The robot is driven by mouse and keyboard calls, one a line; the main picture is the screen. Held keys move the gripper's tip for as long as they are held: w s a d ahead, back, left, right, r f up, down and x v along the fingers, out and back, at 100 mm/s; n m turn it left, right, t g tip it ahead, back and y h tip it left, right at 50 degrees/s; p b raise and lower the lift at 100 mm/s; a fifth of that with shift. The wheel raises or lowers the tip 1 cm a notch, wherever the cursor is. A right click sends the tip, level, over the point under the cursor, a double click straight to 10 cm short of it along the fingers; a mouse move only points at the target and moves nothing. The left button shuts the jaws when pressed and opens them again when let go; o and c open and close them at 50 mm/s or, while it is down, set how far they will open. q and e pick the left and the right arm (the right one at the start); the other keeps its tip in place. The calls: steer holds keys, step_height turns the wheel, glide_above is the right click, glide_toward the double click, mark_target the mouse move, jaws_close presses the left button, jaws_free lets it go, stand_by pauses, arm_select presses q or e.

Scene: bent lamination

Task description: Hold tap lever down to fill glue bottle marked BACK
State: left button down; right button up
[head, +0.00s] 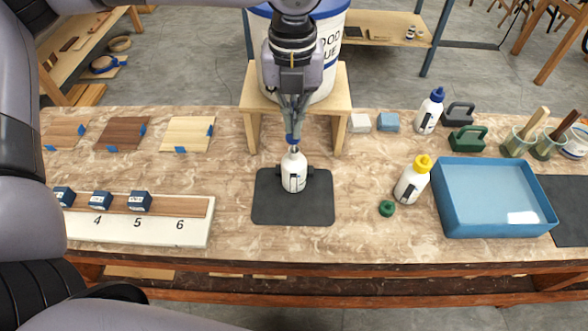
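An open white bottle (293,178) stands upright on a black mat (265,205), directly below a small blue part (292,139), apparently at the tap. The bottle's label is too small to read. My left gripper (292,122) reaches down in front of the tub, its fingers close together just above the blue part. The gripper hides most of the tap and lever, and contact is unclear. My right gripper is out of view.
A yellow-capped bottle (412,182), a green cap (387,208) and a blue tray (448,223) lie right of the mat. A blue-capped bottle (428,114) stands behind. A numbered board (190,235) with dark blocks and several wood samples are at left.

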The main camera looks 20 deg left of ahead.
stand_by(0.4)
arm_select(q)
step_height(320, 180, up, 8)
steer(key=p, duration=0.3)
steer(key=shift+p, duration=0.3)
